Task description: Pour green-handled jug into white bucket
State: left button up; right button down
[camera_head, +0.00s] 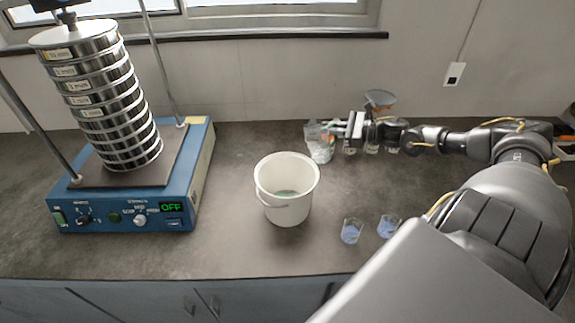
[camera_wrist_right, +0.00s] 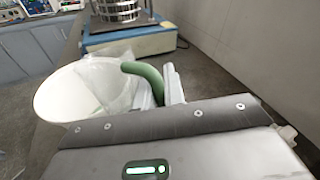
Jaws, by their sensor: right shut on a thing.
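The white bucket (camera_head: 287,205) stands on the counter at the middle of the head view, with something green in its bottom. It also shows in the right wrist view (camera_wrist_right: 58,98). The clear jug (camera_head: 320,148) is behind and to the right of the bucket in the head view, apart from it and roughly upright. Its green handle (camera_wrist_right: 146,76) shows in the right wrist view. My right gripper (camera_head: 338,130) is shut on this handle, reaching in from the right. I cannot tell whether the jug touches the counter. My left gripper is out of view.
A blue sieve shaker (camera_head: 120,205) with a tall sieve stack (camera_head: 105,95) stands at the left. Two small cups with blue contents (camera_head: 351,231) (camera_head: 388,227) stand right of the bucket. Another clear container (camera_head: 380,100) is behind my right arm. The counter between shaker and bucket is clear.

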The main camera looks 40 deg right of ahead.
notch_tip(320, 180, down, 10)
jog(key=d+m+t+b, duration=0.1)
jog(key=d+m+b, duration=0.1)
jog(key=b, duration=0.7)
jog(key=shift+r+y, duration=0.2)
jog(key=shift+y, duration=0.2)
jog(key=shift+d, duration=0.1)
